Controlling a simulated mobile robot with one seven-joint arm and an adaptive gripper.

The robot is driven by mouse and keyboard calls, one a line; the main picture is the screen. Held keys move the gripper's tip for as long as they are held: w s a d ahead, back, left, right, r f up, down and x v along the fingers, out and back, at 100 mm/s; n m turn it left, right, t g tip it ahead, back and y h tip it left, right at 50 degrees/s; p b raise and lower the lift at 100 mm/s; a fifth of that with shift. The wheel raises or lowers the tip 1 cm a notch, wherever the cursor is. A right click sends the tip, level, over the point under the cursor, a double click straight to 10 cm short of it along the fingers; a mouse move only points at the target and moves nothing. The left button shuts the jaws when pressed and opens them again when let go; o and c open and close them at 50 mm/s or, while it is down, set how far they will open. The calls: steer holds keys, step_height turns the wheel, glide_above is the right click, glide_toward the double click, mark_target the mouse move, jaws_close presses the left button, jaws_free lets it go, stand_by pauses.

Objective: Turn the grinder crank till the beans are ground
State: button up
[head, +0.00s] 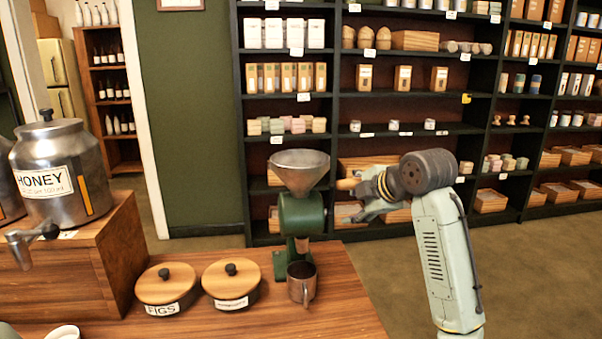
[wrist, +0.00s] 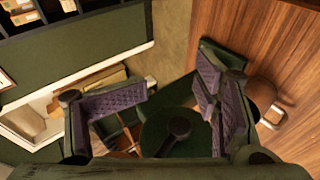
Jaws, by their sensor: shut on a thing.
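The green grinder (head: 302,216) stands on the wooden counter with a metal hopper (head: 300,168) on top. A metal mug (head: 301,290) with dark contents sits under its spout; part of a mug also shows in the wrist view (wrist: 265,95). My gripper (head: 355,202) is at the grinder's right side, shut on the crank handle, whose wooden grip (head: 347,184) shows at the fingers. In the wrist view, my gripper's purple-padded fingers (wrist: 165,108) stand on either side of the green grinder body and a dark round knob (wrist: 179,128). The crank arm is mostly hidden. The hopper's inside is not clear.
Two lidded pots (head: 166,289) (head: 231,285) stand left of the mug. A honey dispenser (head: 62,165) sits on a wooden box (head: 75,262) at the far left. Stocked shelves (head: 390,100) stand behind. Open floor (head: 540,270) lies to the right.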

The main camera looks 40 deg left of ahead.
steer(key=shift+o, duration=0.5)
step_height(320, 180, down, 6)
steer(key=s+a+g+h, duration=0.1)
steer(key=a, duration=0.1)
steer(key=shift+r, duration=0.2)
steer(key=o, duration=0.4)
steer(key=shift+f, duration=0.1)
steer(key=shift+p+v, duration=1.35)
steer(key=shift+v, duration=1.35)
steer(key=c, duration=0.4)
steer(key=shift+d, duration=0.15)
steer(key=shift+c, duration=0.6)
